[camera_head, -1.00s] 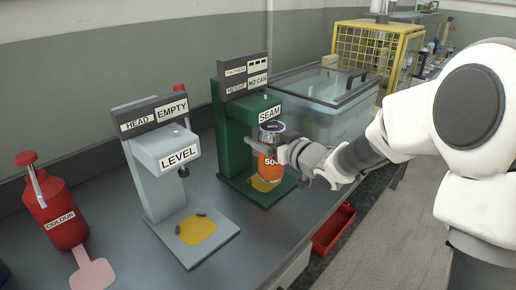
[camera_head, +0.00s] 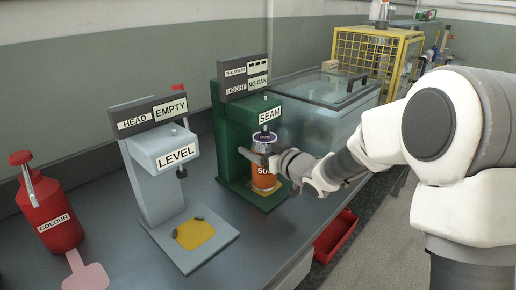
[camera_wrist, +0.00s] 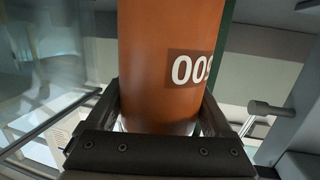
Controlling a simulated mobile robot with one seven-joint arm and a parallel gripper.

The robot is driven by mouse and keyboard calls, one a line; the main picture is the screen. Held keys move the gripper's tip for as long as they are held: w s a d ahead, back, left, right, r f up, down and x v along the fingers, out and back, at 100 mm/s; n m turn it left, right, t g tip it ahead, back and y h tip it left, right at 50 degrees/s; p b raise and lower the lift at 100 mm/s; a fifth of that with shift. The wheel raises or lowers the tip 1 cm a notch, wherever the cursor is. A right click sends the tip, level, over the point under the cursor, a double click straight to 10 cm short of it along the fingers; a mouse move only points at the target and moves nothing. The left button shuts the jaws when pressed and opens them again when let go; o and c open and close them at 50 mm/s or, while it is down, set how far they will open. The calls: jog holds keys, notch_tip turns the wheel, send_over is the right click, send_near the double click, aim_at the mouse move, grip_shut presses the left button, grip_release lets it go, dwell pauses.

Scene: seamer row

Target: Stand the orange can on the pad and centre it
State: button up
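The orange can (camera_head: 264,176), with a dark top, is upright under the head of the green SEAM machine (camera_head: 230,140). It stands over the yellow pad (camera_head: 284,187) on that machine's base, and most of the pad is hidden behind it. I cannot tell whether the can's bottom touches the pad. My gripper (camera_head: 270,161) reaches in from the right with its fingers around the can. In the wrist view the can (camera_wrist: 160,70) fills the middle, with a finger of my gripper (camera_wrist: 160,112) against each side and white digits on its face.
The grey LEVEL machine (camera_head: 150,180) stands to the left with its own yellow pad (camera_head: 194,235). A red COLOUR bottle (camera_head: 48,205) is further left. A clear-lidded tank (camera_head: 325,105) stands behind right. A red bin (camera_head: 335,237) sits below the bench edge.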

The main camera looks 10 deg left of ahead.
jog(key=shift+o, duration=0.9)
jog(key=shift+r, duration=0.1)
